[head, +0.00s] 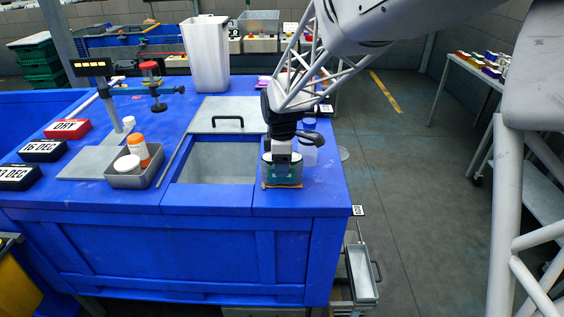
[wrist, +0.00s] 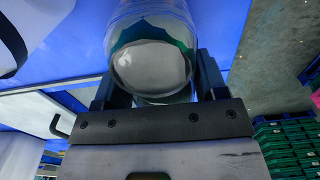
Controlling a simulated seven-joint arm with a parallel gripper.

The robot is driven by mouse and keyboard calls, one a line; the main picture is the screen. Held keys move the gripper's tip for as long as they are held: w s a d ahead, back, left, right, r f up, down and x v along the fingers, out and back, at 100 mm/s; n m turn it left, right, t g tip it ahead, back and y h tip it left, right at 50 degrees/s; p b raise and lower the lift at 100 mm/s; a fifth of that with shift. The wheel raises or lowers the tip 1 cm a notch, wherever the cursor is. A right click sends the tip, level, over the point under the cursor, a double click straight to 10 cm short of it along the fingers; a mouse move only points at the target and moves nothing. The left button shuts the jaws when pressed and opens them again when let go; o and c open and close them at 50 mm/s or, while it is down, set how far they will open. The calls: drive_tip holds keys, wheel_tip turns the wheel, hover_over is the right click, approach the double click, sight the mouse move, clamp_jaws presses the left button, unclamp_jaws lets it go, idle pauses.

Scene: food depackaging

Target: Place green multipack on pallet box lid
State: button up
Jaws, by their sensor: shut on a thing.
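The green multipack (head: 282,174), a clear-wrapped green and grey pack, is upright at the front right of the blue pallet box lid (head: 225,198), right of the open rectangular well. It is on or just above the lid; I cannot tell if it touches. My gripper (head: 282,157) points down from above and is shut on the multipack's upper part. In the wrist view, the multipack (wrist: 152,66) sits between both fingers, with clear film, green print and a pale round face showing. The fingers hide part of its sides.
A grey panel with a black handle (head: 228,119) lies behind the open well (head: 215,162). A grey tray with tubs (head: 130,178) stands left of it. A tall white bin (head: 206,55) stands at the back.

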drive_tip(key=shift+f, duration=0.15)
drive_tip(key=o, duration=1.2)
drive_tip(key=shift+o, duration=0.2)
wheel_tip(320, 180, up, 12)
drive_tip(key=shift+r, duration=0.15)
drive_tip(key=shift+s+d, duration=0.1)
idle(0.6)
